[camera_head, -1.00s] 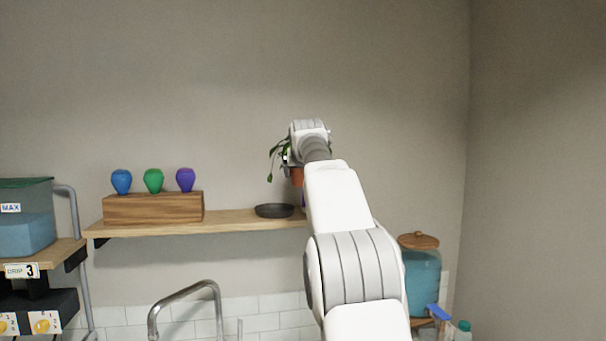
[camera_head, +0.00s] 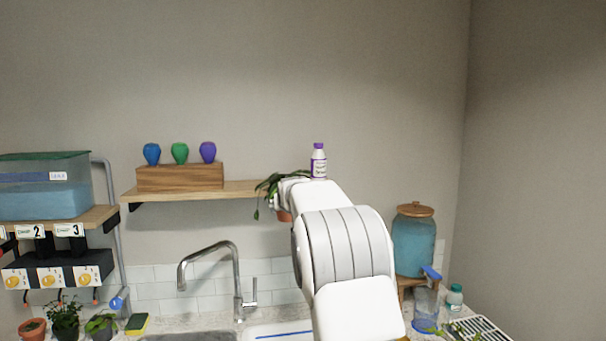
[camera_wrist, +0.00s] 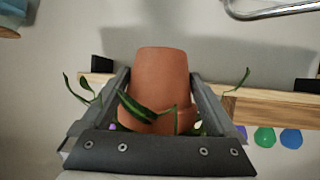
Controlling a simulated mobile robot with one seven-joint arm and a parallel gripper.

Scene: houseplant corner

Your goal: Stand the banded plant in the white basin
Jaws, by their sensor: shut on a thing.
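My gripper (camera_head: 290,190) is shut on the terracotta pot (camera_wrist: 160,75) of a leafy plant. The pot sits between the two fingers in the wrist view, where the picture looks upside down. Long green leaves (camera_head: 267,187) hang beside the gripper, and one shows a paler stripe in the wrist view (camera_wrist: 137,106). In the head view my arm hides most of the pot (camera_head: 284,216). The plant is held in front of the wall shelf. A white surface with a blue line (camera_head: 280,334), perhaps the white basin, shows partly at the bottom edge; my arm cuts off its right side.
The shelf (camera_head: 165,195) holds a wooden block (camera_head: 180,177) with three coloured bulbs and a purple-capped bottle (camera_head: 318,161). Below are a tall faucet (camera_head: 237,275) and a grey sink (camera_head: 190,338). Small potted plants (camera_head: 65,318) stand left, a blue dispenser (camera_head: 413,242) right.

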